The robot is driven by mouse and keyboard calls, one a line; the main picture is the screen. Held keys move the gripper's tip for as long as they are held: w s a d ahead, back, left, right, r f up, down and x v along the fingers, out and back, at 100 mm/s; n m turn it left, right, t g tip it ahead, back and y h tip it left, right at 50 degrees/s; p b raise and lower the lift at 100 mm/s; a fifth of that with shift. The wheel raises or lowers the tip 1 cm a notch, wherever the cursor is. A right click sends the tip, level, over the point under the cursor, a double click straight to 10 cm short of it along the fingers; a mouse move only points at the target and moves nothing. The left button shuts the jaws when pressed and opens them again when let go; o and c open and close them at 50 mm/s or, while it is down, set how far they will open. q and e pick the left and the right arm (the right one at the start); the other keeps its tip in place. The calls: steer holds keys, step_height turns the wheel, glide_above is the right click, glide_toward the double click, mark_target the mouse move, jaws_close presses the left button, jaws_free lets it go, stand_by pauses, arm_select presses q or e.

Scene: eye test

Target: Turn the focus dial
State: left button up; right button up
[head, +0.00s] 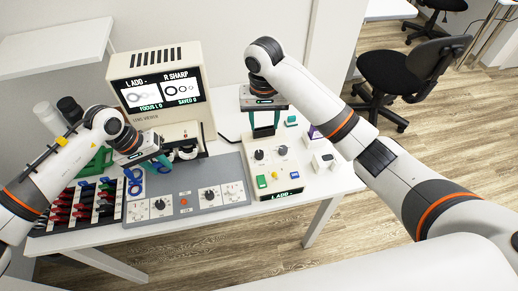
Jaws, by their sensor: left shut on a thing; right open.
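The lens viewer (155,66) stands at the back; its screen reads "L ADD -", "R SHARP", "FOCUS L 0" and "SAVED 0". A beige control box (300,178) carries a black dial (259,155), a smaller grey knob, and a display reading "L ADD -". No label for focus is readable on the dials. My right gripper (264,131) is open, pointing down just behind and above the black dial, with nothing visible between its fingers. My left gripper (147,169) is shut on a blue ringed piece (137,188), beside the grey panel's left part.
A grey panel (226,172) with several dials and a red button lies at the table's front. A rack (60,222) of red, blue, green and black handled pieces is at left. Small blocks sit right of the control box. A black chair (405,75) stands beyond the table.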

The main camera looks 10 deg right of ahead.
mark_target(259, 153)
steer(key=f, duration=0.4)
steer(key=a+f, duration=0.1)
steer(key=f, duration=0.7)
steer(key=shift+s+a, duration=0.2)
steer(key=shift+s, duration=0.05)
steer(key=c, duration=1)
